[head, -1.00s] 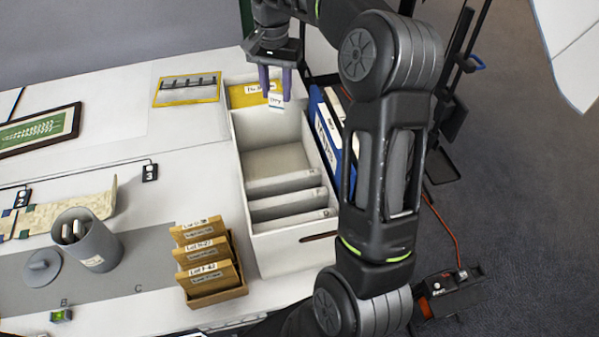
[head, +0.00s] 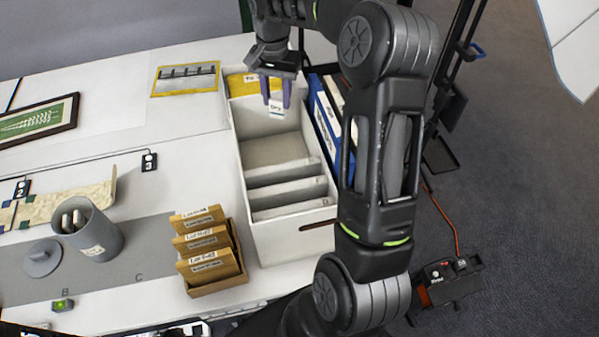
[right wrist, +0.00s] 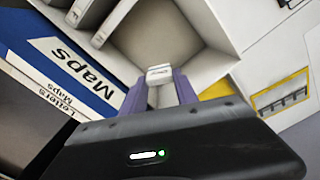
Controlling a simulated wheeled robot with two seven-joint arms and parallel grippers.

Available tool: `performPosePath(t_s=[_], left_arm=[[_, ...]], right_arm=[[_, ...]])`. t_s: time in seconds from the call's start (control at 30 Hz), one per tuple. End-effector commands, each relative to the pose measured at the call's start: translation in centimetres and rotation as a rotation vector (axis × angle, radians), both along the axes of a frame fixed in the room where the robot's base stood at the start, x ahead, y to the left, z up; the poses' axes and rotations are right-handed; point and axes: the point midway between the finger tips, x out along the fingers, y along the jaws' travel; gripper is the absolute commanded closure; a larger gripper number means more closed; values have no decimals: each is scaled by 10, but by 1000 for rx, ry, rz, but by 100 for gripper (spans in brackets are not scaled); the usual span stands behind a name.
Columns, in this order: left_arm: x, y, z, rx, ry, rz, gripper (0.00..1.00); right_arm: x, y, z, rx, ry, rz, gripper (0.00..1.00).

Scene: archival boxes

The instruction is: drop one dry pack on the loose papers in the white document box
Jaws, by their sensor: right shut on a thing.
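My right gripper (head: 276,97) is shut on a small white dry pack (head: 276,106), labelled "Dry", held between its purple fingers. In the right wrist view the pack (right wrist: 160,72) shows at the fingertips (right wrist: 160,88). The white document box (head: 291,242) stands on the table below the gripper. The pack is above the box's far part, in front of a yellow folder (head: 237,84). The box has several dividers (head: 287,190) in its near half. I cannot make out loose papers in the box. My left gripper is not in view.
Blue and white binders (head: 324,121) stand along the box's right side. A tan box of lot envelopes (head: 217,287) is at its near left. A grey canister (head: 98,243) with its lid (head: 42,259) beside it, and a framed picture (head: 36,126), are farther left.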

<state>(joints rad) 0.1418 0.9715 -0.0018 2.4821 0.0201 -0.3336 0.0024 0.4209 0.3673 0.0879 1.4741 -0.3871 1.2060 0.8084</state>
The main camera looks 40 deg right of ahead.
Motion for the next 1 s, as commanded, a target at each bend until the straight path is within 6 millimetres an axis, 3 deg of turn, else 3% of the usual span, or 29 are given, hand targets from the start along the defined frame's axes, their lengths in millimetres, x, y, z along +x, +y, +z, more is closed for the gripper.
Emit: performPosePath(t_s=[0.27,0.3,0.57,1.0], left_arm=[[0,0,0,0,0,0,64],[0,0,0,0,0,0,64],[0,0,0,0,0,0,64],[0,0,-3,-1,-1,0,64]], right_arm=[[0,0,-1,0,0,0,100],[0,0,-1,0,0,0,62],[0,0,-1,-1,-1,0,41],[1,-1,8,-2,-3,-1,39]])
